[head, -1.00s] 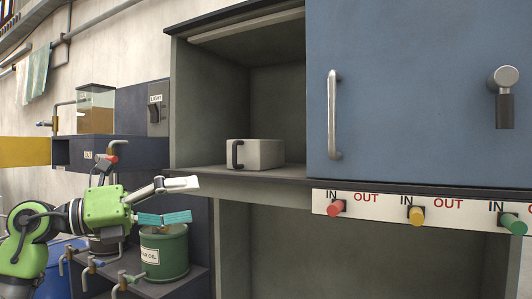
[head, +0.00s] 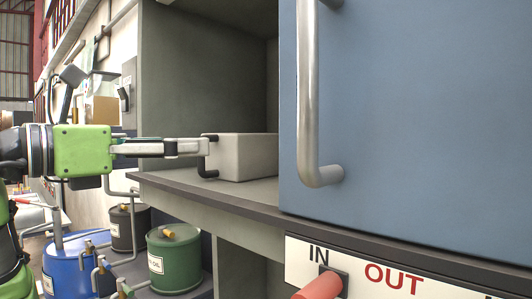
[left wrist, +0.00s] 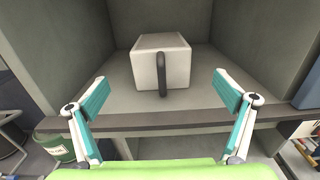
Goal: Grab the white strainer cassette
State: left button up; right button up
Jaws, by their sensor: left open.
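The white strainer cassette (head: 246,157) is a pale box with a black handle (head: 205,157) on its front. It stands on the shelf inside the open grey cabinet. It also shows in the left wrist view (left wrist: 149,70), with its handle (left wrist: 162,74) facing me. My left gripper (head: 190,148) comes in from the left at the height of the cassette. In the left wrist view its two teal-padded fingers (left wrist: 162,98) are spread wide, one on each side of the handle, with nothing between them. The fingers look short of the handle there. My right gripper is not in view.
A large blue door (head: 420,110) with a metal handle (head: 312,110) covers the right side. Below it is a panel with IN and OUT labels and a red knob (head: 320,287). A green oil drum (head: 174,259) and a blue barrel (head: 70,266) stand below left. The shelf edge (head: 210,196) runs under the cassette.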

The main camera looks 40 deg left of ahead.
aim_at(216, 143)
pick_arm(q)
jog(key=w+p, duration=0.1)
jog(key=w, duration=0.1)
jog(key=w+p, duration=0.1)
jog(key=w, duration=0.2)
jog(key=w+p, duration=0.2)
jog(key=w, duration=0.1)
jog(key=shift+w+d+r, duration=0.2)
jog(key=shift+d, duration=0.15)
jog(key=shift+w, duration=0.25)
jog(key=shift+w+d+r+p, duration=0.1)
jog(key=shift+w+p, duration=0.1)
jog(key=shift+p, duration=0.15)
jog(key=w+p, duration=0.3)
jog(key=shift+w+d+r, duration=0.25)
jog(key=shift+w+r, duration=0.05)
jog(key=shift+w, duration=0.1)
jog(key=shift+w+f, duration=0.15)
jog(key=shift+w, duration=0.3)
jog(key=shift+s, duration=0.1)
jog(key=shift+c, duration=0.4)
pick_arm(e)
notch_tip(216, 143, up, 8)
pick_arm(q)
jog(key=shift+s, duration=0.1)
jog(key=c, duration=1.4)
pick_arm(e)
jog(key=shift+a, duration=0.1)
